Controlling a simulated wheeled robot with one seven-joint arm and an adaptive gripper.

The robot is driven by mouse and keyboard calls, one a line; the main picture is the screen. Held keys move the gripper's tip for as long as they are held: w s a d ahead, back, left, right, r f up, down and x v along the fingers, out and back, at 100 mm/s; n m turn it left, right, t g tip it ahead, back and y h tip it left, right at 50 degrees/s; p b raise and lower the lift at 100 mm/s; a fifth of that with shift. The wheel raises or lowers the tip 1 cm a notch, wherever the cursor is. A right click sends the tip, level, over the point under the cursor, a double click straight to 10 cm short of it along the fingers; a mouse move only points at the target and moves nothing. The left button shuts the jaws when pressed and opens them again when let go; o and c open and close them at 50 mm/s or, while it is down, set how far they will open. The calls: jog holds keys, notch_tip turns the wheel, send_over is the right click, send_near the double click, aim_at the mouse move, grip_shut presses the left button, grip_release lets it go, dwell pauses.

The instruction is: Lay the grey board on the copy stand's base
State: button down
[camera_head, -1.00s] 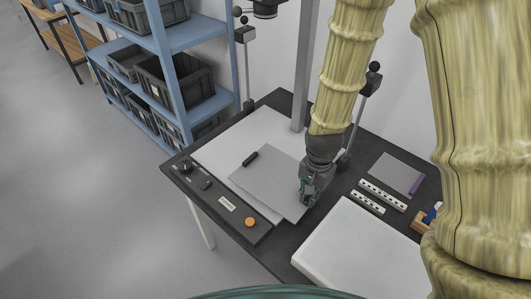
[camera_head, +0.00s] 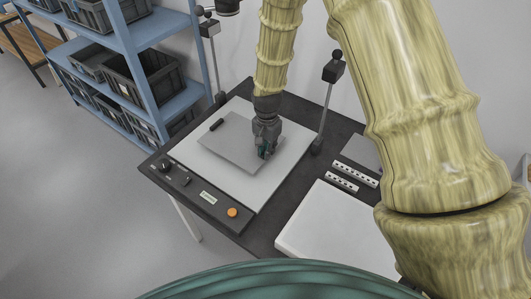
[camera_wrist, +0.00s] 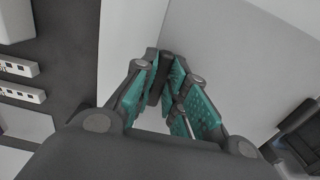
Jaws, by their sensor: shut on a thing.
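The grey board (camera_head: 232,132) is a thin flat square with a small black bar (camera_head: 216,125) near its left corner. It lies over the white panel of the copy stand's base (camera_head: 235,187), within the panel's edges, with white showing around it. I cannot tell whether it touches the base or is just above it. My gripper (camera_head: 264,153) is at the board's right side, pointing down, shut on the board.
A white slab (camera_head: 335,232) lies on the dark table (camera_head: 285,190) at the front right. Two perforated strips (camera_head: 355,174) lie behind it. A control strip with an orange button (camera_head: 232,212) edges the base. A lamp on a stalk (camera_head: 333,68) stands behind. Blue shelving (camera_head: 135,55) stands left.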

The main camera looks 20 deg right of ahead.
jog(key=shift+w, duration=0.2)
jog(key=shift+f+p, duration=0.7)
jog(key=shift+f, duration=1.1)
jog(key=c, duration=1.5)
grip_release()
jog(key=shift+o, duration=0.2)
jog(key=shift+r, duration=0.1)
jog(key=shift+s+r+b, duration=0.1)
jog(key=shift+r+b, duration=1.4)
jog(key=shift+r, duration=4.45)
